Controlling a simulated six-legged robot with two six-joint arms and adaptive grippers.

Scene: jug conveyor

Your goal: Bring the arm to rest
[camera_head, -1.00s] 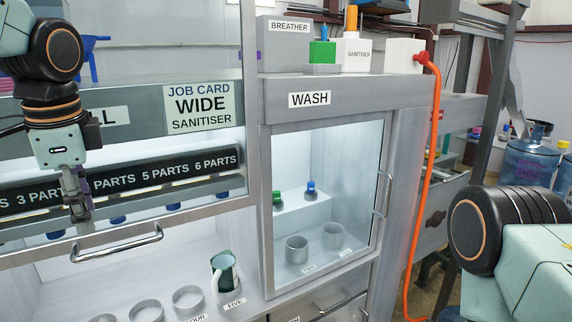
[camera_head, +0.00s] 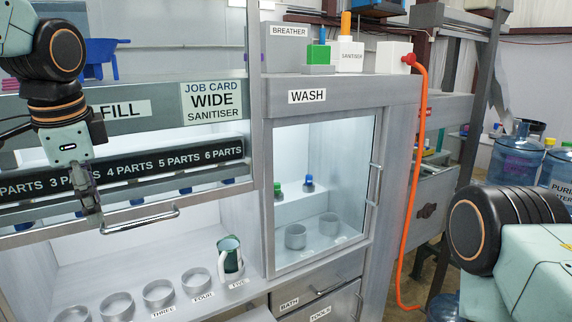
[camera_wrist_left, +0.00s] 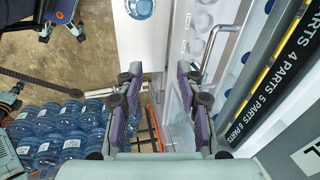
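My left arm comes in from the upper left in the head view, with its gripper (camera_head: 88,208) pointing down in front of the FILL cabinet. The gripper overlaps the left end of the cabinet's bar handle (camera_head: 135,220) in the picture; I cannot tell whether they touch. In the left wrist view the two purple-padded fingers (camera_wrist_left: 160,95) stand wide apart with nothing between them. Part of my right arm (camera_head: 500,235) shows at the lower right in the head view; its gripper is out of view.
A green-and-white jug (camera_head: 230,257) stands at the right end of a row of round holders (camera_head: 158,293). The WASH cabinet (camera_head: 325,190) is to the right. An orange hose (camera_head: 420,170) hangs beside it. Several blue water bottles (camera_wrist_left: 65,125) stand on the floor.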

